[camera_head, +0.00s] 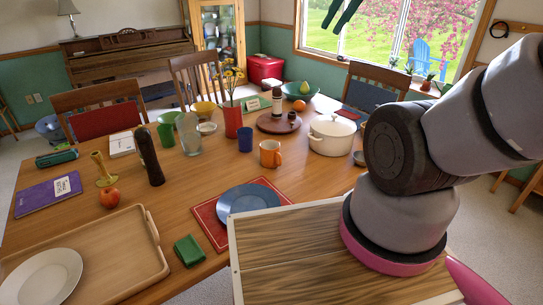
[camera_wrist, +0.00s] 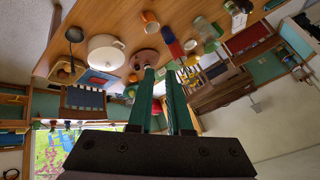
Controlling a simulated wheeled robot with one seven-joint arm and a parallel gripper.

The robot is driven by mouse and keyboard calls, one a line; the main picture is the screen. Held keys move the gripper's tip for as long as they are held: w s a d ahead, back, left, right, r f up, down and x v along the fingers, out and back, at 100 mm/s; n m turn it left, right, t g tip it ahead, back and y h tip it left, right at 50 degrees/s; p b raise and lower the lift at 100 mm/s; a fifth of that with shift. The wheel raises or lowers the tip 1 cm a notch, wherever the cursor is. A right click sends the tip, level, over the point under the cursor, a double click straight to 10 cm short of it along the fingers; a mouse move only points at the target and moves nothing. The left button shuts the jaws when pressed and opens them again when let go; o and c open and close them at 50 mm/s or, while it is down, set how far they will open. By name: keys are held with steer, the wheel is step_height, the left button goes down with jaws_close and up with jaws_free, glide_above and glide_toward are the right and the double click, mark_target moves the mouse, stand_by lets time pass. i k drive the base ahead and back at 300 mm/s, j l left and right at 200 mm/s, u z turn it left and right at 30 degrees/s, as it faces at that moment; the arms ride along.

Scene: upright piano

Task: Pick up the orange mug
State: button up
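The orange mug (camera_head: 270,153) stands upright on the wooden table (camera_head: 190,185), between the blue cup and the white pot. Its handle points right in the head view. It also shows near the top of the wrist view (camera_wrist: 150,22). My gripper (camera_wrist: 161,71) has two long green fingers with a gap between them, and nothing is held there. In the head view the fingers (camera_head: 341,18) hang in at the top edge, high above the table and well away from the mug.
A white lidded pot (camera_head: 331,135) stands right of the mug, and a blue cup (camera_head: 245,139) to its left. A blue plate (camera_head: 248,198) on a red placemat lies in front. Bare table surrounds the mug's front side.

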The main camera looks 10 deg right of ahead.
mark_target(270, 157)
steer(key=i+l+u, duration=0.1)
steer(key=l+u, duration=0.45)
steer(key=u, duration=0.2)
steer(key=i, duration=0.05)
